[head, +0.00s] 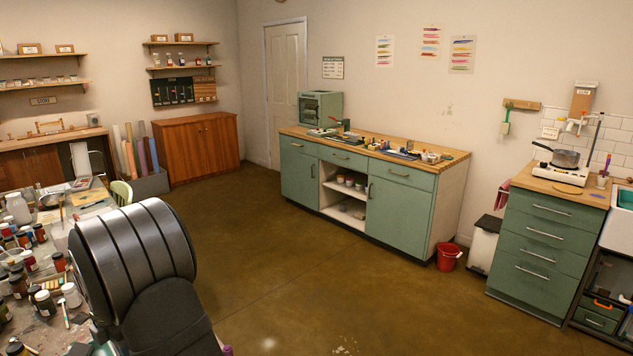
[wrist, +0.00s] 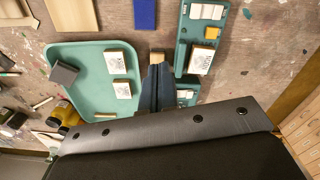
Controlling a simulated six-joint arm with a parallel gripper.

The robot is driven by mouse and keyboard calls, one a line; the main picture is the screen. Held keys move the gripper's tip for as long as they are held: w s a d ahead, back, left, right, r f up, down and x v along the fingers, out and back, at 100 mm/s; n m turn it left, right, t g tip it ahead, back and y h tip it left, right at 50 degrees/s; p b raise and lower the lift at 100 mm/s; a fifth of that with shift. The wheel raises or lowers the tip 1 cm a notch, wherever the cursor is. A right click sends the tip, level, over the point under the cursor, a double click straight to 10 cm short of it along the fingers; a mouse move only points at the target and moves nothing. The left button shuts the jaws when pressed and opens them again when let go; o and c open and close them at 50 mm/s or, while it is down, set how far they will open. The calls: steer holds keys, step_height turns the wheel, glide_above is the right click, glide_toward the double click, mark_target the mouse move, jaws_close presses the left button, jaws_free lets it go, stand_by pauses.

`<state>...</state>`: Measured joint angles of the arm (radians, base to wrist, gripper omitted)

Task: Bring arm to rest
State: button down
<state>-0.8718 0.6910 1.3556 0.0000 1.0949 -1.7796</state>
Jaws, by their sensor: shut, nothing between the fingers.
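My gripper (wrist: 157,75) shows in the wrist view, pointing down over a worktable. Its dark fingers are together with nothing held. They are above the gap between a teal tray (wrist: 60,85) on the left and a narrower teal tray (wrist: 181,62) on the right. A small wooden piece (wrist: 157,58) shows just beyond the fingertips; whether they touch it I cannot tell. In the head view my arm fills the lower left and the gripper is hidden.
The left tray holds white-faced blocks (wrist: 118,89) and a grey block (wrist: 64,74). The right one holds a white-faced block (wrist: 202,59) and a yellow piece (wrist: 213,33). A blue block (wrist: 144,14) lies behind. Paint jars (head: 43,303) crowd the table; the floor (head: 290,270) is clear.

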steer(key=shift+m, duration=0.8)
steer(key=shift+w+a+r, duration=0.15)
steer(key=shift+a+r, duration=0.15)
steer(key=shift+a, duration=0.6)
steer(key=shift+w+a+r, duration=0.2)
steer(key=shift+a+r, duration=0.05)
steer(key=shift+a, duration=0.6)
steer(key=shift+w+a+r, duration=0.15)
steer(key=shift+a+r, duration=0.15)
steer(key=shift+a, duration=0.6)
